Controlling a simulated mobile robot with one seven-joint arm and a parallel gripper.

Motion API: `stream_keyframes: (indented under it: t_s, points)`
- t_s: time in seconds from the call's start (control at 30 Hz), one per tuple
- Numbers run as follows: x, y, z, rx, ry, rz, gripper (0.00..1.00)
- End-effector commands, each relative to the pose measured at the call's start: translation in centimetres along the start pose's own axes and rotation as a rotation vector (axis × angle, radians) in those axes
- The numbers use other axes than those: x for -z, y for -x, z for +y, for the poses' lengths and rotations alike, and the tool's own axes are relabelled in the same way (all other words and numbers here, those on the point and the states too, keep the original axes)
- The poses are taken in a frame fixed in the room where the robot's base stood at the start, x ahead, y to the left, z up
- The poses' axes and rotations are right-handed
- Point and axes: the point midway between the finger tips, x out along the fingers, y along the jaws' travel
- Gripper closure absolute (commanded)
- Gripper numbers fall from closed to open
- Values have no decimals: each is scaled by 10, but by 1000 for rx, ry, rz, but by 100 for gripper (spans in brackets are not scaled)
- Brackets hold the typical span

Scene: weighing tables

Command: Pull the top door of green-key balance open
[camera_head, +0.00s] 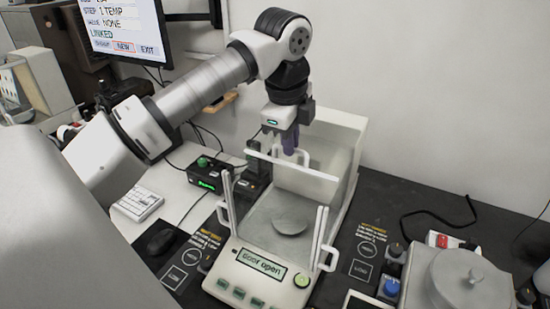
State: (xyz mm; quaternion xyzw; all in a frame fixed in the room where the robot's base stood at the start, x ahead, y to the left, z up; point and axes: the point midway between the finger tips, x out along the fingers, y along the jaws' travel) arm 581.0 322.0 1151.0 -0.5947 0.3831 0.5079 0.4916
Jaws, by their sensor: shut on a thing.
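The green-key balance (255,283) stands on the dark table, with a round green key (302,280) at its front right and a display reading "Door open". Its clear draft shield has white edges and handles, and a round pan (290,220) sits inside. My gripper (290,146) points down over the rear part of the shield's top. It is shut on what looks like the handle (305,158) of the top door; the fingers partly hide the contact. The clear door panel is hard to make out, so I cannot tell exactly how far it stands open.
A mouse (160,241) lies nearby. Another device with a round silver top (468,283) stands at the right. The wall is close behind the balance.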

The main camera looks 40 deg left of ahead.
Motion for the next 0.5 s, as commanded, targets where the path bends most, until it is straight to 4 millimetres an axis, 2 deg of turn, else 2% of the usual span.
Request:
stream_keyframes:
  t_s: [0.1,0.3,0.5]
  points:
    - [0,-5,-25,2,2,-1,100]
    - [0,-11,-63,1,2,-1,100]
    - [-1,-15,-82,2,2,-2,100]
